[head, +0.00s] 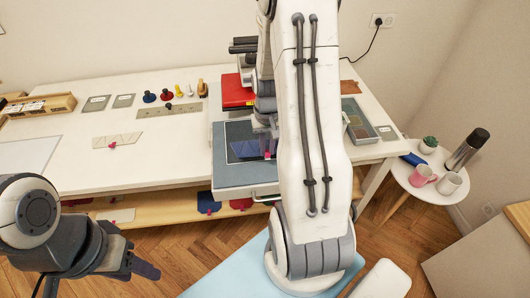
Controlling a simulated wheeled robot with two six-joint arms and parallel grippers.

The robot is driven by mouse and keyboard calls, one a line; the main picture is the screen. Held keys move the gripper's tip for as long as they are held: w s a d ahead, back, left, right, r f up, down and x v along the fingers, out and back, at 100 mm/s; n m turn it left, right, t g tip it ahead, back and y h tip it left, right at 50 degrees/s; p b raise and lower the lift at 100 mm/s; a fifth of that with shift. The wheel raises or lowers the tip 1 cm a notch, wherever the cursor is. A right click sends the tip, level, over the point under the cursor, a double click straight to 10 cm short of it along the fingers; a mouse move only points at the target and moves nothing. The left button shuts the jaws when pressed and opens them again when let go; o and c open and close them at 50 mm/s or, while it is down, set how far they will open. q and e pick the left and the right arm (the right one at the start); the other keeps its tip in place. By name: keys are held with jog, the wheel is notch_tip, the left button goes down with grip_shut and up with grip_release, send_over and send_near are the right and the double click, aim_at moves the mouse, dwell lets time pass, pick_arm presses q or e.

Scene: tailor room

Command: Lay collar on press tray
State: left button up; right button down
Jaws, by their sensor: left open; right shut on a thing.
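The press tray (232,176) is a grey-blue slab with a pale front edge, pulled out at the middle of the table. A dark blue collar piece (243,150) lies over a darker patch on the tray. My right gripper (268,143) points down at the collar's right end and is shut on it, near a small pink tab. My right arm hides part of the tray's right side; whether the collar lies fully flat is unclear. My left gripper (146,267) is open and empty at the lower left, in front of the table and away from the tray.
A beige collar-shaped piece (117,140) with a pink tab lies on the table (150,170) at left. A red block (233,92) stands behind the tray. A grey box (361,120) sits right of my arm. A round side table (426,188) holds mugs and a flask.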

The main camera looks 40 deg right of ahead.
aim_at(266, 165)
jog(key=shift+w+f, duration=0.2)
jog(key=shift+w, duration=0.05)
notch_tip(266, 165, down, 4)
jog(key=shift+a+r+p, duration=0.1)
jog(key=shift+r+p, duration=0.05)
jog(key=shift+p, duration=0.5)
jog(key=shift+f, duration=0.2)
jog(key=shift+f, duration=0.2)
jog(key=c, duration=0.8)
grip_release()
jog(key=shift+c, duration=0.2)
